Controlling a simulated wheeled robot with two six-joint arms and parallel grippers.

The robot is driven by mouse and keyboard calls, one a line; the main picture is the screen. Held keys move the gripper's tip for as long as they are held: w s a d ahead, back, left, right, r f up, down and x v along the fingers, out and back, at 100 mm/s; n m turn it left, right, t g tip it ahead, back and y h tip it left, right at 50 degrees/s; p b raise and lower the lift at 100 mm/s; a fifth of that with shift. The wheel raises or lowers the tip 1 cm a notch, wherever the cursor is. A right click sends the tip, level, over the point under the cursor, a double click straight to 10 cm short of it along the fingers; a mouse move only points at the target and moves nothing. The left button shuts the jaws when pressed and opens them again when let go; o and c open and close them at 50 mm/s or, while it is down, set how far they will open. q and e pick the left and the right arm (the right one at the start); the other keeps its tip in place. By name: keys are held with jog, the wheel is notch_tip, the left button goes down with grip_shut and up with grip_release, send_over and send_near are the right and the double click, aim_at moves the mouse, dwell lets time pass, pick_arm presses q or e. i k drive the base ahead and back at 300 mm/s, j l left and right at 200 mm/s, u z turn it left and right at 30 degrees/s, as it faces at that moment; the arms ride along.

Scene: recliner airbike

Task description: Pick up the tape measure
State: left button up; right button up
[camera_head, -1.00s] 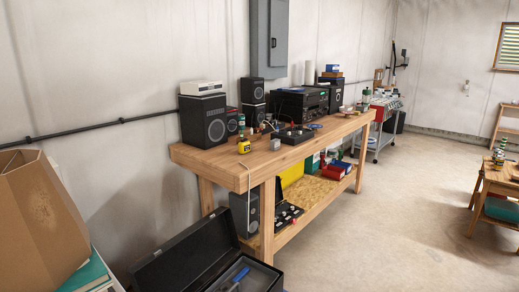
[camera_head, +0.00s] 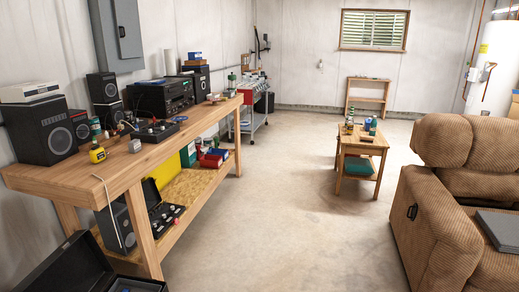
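A small yellow and black object (camera_head: 97,154), which looks like the tape measure, sits on the near left part of the wooden workbench top (camera_head: 70,178). It is close to the front of a black speaker, with a small grey block (camera_head: 134,146) to its right. It is too small to make out details. Neither of my grippers is in view.
Speakers (camera_head: 42,128) and a black stereo unit (camera_head: 160,97) line the wall side of the bench. An open black case (camera_head: 70,262) is at the lower left. A small wooden table (camera_head: 362,142) and brown recliner (camera_head: 440,215) stand right. The concrete floor (camera_head: 285,200) between is clear.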

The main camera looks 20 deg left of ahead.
aim_at(97, 156)
jog(key=i, duration=0.8)
jog(key=i+l+u, duration=0.1)
jog(key=i, duration=0.75)
jog(key=i+u, duration=0.25)
jog(key=i, duration=0.3)
jog(key=i+u, duration=0.3)
jog(key=i, duration=0.25)
jog(key=i+l+u, duration=0.25)
jog(key=i, duration=0.3)
jog(key=i+j+u, duration=0.15)
jog(key=u, duration=0.3)
jog(key=i+u, duration=0.3)
jog(key=u, duration=0.15)
jog(key=i+u, duration=0.25)
jog(key=u, duration=0.2)
jog(key=i+l+u, duration=0.1)
jog(key=u, duration=0.35)
jog(key=i+l, duration=0.05)
jog(key=i, duration=0.05)
